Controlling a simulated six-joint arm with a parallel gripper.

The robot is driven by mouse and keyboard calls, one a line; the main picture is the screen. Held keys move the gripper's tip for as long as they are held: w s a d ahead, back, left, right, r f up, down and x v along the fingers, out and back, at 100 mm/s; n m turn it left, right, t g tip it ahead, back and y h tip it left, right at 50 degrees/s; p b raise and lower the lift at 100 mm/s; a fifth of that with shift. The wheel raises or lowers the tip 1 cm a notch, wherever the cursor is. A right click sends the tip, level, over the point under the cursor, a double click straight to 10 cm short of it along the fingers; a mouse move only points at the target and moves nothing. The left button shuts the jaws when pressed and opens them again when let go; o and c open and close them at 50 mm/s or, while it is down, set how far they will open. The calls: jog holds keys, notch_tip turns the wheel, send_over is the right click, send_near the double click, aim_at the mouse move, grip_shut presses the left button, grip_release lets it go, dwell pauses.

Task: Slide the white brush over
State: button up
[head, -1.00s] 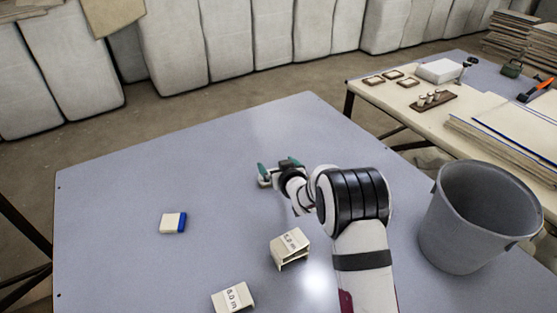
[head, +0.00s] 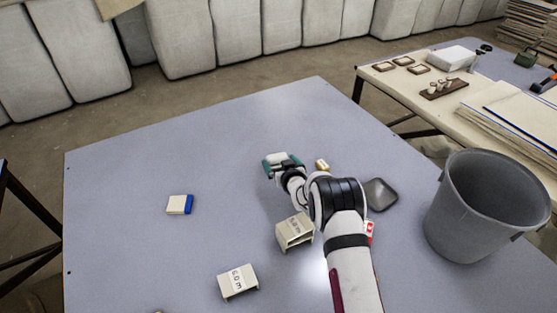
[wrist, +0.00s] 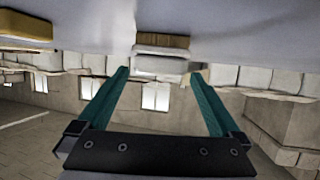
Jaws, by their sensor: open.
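The white brush, a small white block with a tan layer, lies on the grey-blue table (head: 120,170) at the far middle. It shows in the wrist view (wrist: 160,62) just beyond and between the teal fingertips. My gripper (wrist: 159,74) is open, with its fingers apart on either side of it. In the head view my gripper (head: 282,160) is low over the table, and a pale patch between its fingers looks like the brush. I cannot tell whether either finger touches it.
A white-and-blue block (head: 180,204) lies left. Two cream labelled blocks (head: 294,232) (head: 238,282) stand nearer. A small yellowish item (head: 322,165), a dark dish (head: 380,194) and a red-and-white item (head: 369,231) lie by my arm. A grey bin (head: 485,215) stands right. The left table is mostly clear.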

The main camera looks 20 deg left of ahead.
jog(key=shift+x, duration=0.85)
jog(key=c, duration=1.1)
jog(key=s+a, duration=1.4)
jog(key=shift+s+a, duration=0.1)
jog(key=o, duration=1.1)
jog(key=v, duration=1.5)
jog(key=shift+s+r, duration=0.2)
jog(key=shift+s, duration=0.1)
